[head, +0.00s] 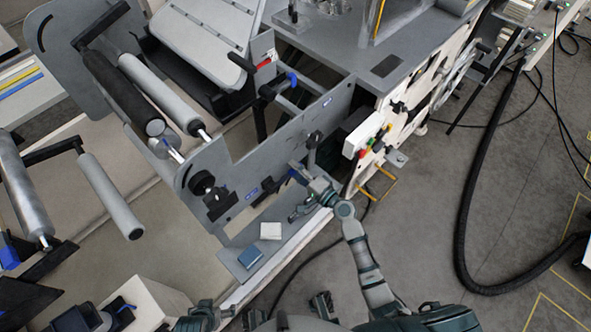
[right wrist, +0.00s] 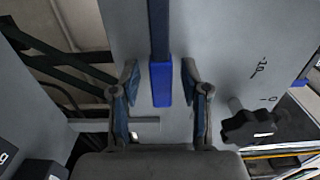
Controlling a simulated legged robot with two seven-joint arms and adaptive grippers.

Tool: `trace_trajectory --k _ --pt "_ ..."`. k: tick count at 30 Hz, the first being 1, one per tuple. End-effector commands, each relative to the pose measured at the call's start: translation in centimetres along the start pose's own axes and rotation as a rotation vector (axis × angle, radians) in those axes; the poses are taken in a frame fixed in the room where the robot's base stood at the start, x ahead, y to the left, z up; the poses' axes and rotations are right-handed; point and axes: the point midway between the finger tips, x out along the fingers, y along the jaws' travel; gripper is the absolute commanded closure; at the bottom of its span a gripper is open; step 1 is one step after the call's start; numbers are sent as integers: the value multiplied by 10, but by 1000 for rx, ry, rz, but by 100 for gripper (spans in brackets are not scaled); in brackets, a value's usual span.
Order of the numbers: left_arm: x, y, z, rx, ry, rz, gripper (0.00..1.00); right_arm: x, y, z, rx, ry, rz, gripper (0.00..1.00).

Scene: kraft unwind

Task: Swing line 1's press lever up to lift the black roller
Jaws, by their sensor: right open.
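The black roller (head: 113,88) lies at the upper left in the head view, beside a grey roller (head: 160,93). The press lever (head: 270,185) is a dark bar with a blue end, on the grey side plate. In the right wrist view its blue grip (right wrist: 161,84) hangs between the two fingers, with visible gaps on both sides. My right gripper (head: 296,190) is open at the lever's blue end; it also shows in the right wrist view (right wrist: 160,84). Dark parts of mine show at the head view's bottom edge; I cannot tell the left gripper's state there.
A black knob (right wrist: 254,127) stands right of the fingers in the wrist view. Another blue-handled lever (head: 285,82) stands higher on the machine. Floor at right is open, with a black hose (head: 468,200).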

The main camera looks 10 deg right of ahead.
Motion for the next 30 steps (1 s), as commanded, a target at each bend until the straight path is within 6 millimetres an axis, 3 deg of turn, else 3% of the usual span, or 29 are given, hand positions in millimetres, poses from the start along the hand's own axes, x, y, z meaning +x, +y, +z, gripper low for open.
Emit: trace_trajectory --k 6,11,12,23,30 --pt "0 0 0 0 0 0 1 0 0 0 0 0 0 57" --pt "0 0 0 0 0 0 1 0 0 0 0 0 1 97" --pt "0 0 0 0 0 0 1 0 0 0 0 1 1 100" --pt "0 0 0 -1 0 1 1 0 0 0 -16 0 4 100" --pt "-1 0 1 -1 -8 1 1 -1 -10 0 -117 -1 4 100"
